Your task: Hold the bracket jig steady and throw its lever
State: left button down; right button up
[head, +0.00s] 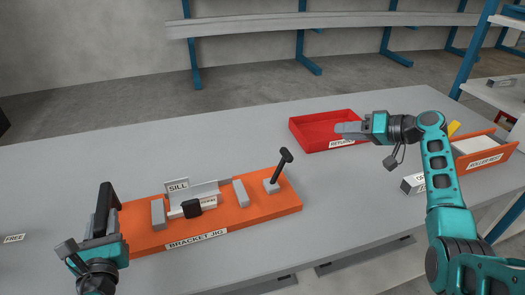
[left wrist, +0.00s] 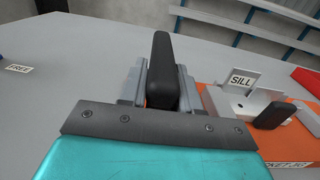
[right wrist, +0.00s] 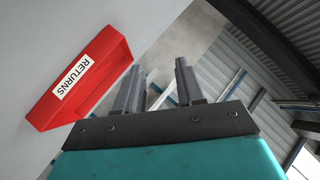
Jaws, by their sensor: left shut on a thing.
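The bracket jig is an orange board (head: 240,217) labelled BRACKET JIG on the table. An upright black handle (head: 105,202) stands at its left end. My left gripper (head: 101,236) is shut on this handle, which rises between its fingers in the left wrist view (left wrist: 160,65). The lever (head: 281,166), a dark rod with a black T-shaped top, stands tilted to the right on a grey block at the jig's right end. My right gripper (head: 350,128) is open and empty, right of the lever, by the red tray. In the right wrist view its fingers (right wrist: 157,90) stand apart.
On the jig, a silver bracket (head: 208,189) sits by a SILL tag (head: 178,187), with a black pad (head: 191,208) in front and grey blocks either side. A red RETURNS tray (head: 318,143) stands behind right. An orange bin (head: 470,158) is at far right. Table between lever and tray is clear.

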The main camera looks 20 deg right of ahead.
aim_at(292, 156)
jog(key=s+a+f+m+y, duration=0.4)
jog(key=s+a+f+y, duration=0.1)
jog(key=shift+s+a+f+m+t, duration=0.15)
jog(key=shift+s+f+m+t, duration=0.05)
jog(key=shift+m+t, duration=0.1)
jog(key=c, duration=0.5)
jog(key=s+m+t, duration=0.1)
jog(key=s+f+m+y, duration=0.1)
jog(key=s+m+t, duration=0.1)
jog(key=s+m, duration=0.1)
jog(key=shift+a+f+t+y, duration=0.3)
jog(key=shift+a+f+y, duration=0.05)
jog(key=shift+a+y, duration=0.05)
grip_shut()
jog(key=shift+s+f+m+t, duration=0.1)
jog(key=shift+s+m+t, duration=0.35)
jog(key=shift+m, duration=0.35)
jog(key=shift+y, duration=0.3)
jog(key=x, duration=0.9)
jog(key=shift+w+a, duration=0.25)
jog(key=shift+a, duration=0.05)
